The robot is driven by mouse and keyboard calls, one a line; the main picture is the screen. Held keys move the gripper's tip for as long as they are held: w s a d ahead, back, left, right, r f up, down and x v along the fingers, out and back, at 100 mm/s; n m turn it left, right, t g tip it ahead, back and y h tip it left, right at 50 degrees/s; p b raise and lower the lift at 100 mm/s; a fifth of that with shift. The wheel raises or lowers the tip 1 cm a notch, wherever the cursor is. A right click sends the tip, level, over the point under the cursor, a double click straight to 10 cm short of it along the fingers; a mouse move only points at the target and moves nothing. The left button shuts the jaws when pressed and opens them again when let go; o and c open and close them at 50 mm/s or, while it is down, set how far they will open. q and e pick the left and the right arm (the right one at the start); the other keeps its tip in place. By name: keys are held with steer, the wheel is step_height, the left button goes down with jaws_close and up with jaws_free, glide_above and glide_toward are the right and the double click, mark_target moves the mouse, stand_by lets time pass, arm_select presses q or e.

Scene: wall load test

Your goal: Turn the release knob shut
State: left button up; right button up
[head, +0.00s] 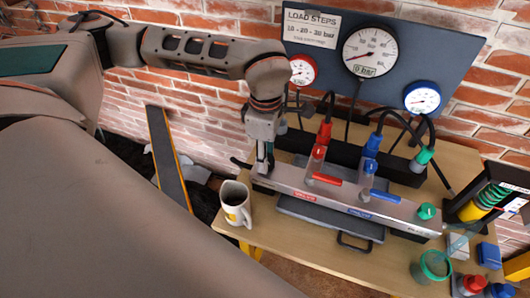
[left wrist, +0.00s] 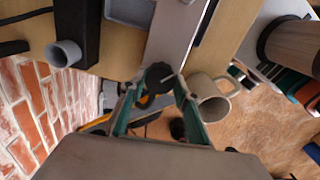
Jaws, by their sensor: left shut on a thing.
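A long grey valve block (head: 335,192) lies on the wooden table, with a red lever (head: 326,178), a blue lever (head: 385,195) and a green knob (head: 427,211) on it. My left gripper (head: 264,162) points down at the block's left end. In the left wrist view, a black release knob (left wrist: 159,77) with a white line sits at the block's end. My left gripper (left wrist: 157,90) is shut on this knob, one teal finger on each side. In the head view the gripper hides the knob. My right gripper is in neither view.
A white mug (head: 236,204) stands close to the gripper at the table's left edge; it also shows in the left wrist view (left wrist: 208,98). Hoses rise behind the block below a gauge panel (head: 430,58), whose large dial (head: 370,52) reads about zero. A green-rimmed cup (head: 434,265) stands front right.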

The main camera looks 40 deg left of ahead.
arm_select(q)
steer(key=m+p, duration=0.1)
steer(key=m, duration=0.3)
steer(key=shift+r+m, duration=0.1)
steer(key=shift+m, duration=0.2)
steer(key=m+p, duration=0.2)
steer(key=m, duration=0.2)
steer(key=shift+m, duration=0.4)
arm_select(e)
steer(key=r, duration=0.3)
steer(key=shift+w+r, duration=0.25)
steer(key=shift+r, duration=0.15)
arm_select(q)
steer(key=shift+m, duration=0.4)
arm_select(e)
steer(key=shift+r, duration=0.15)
arm_select(q)
steer(key=o, duration=1.1)
step_height(320, 180, up, 12)
